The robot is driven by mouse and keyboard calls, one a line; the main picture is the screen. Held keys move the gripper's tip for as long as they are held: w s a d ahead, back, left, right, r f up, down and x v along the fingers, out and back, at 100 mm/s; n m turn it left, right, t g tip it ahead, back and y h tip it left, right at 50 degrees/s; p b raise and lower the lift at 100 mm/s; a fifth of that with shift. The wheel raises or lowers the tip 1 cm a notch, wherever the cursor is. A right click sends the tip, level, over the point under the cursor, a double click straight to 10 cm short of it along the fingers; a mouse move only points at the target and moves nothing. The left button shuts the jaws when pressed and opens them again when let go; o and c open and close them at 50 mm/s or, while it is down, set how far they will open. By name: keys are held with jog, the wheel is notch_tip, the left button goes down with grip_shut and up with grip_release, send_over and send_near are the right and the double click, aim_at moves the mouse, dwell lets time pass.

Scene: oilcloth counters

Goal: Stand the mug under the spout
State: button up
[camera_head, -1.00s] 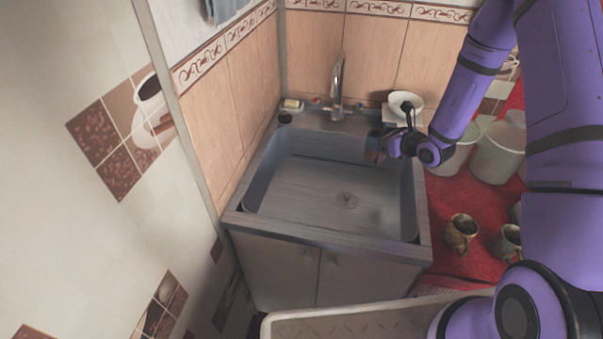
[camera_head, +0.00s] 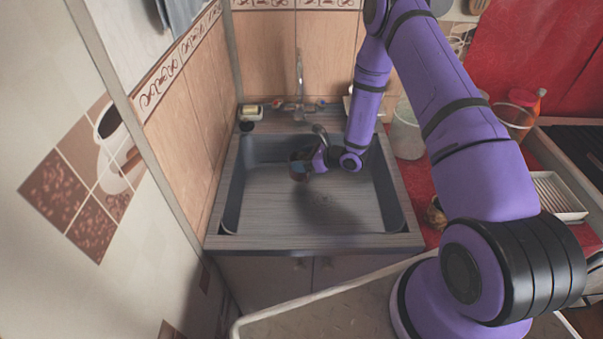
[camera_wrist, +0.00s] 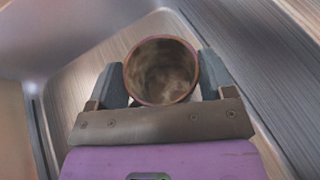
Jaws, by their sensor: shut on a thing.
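The mug (camera_wrist: 161,72) is brown and looks empty inside. My gripper (camera_head: 301,164) is shut on it, with one finger on each side of its body in the wrist view. In the head view the mug (camera_head: 298,170) is small and dark, held over the sink basin (camera_head: 270,205), in front of the tap. It looks about upright. Whether it touches the basin floor I cannot tell. The tap with its spout (camera_head: 299,80) stands at the back edge of the sink, beyond the mug. The mug's handle is not clearly seen.
A soap dish (camera_head: 250,111) sits at the sink's back left corner. White containers (camera_head: 407,130) stand right of the sink on the red oilcloth. Another mug (camera_head: 436,214) is partly hidden behind my arm. A dish rack (camera_head: 556,196) lies farther right. The basin's front is clear.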

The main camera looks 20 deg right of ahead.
jog(key=shift+f, duration=2.7)
jog(key=shift+f, duration=0.1)
jog(key=o, duration=1.1)
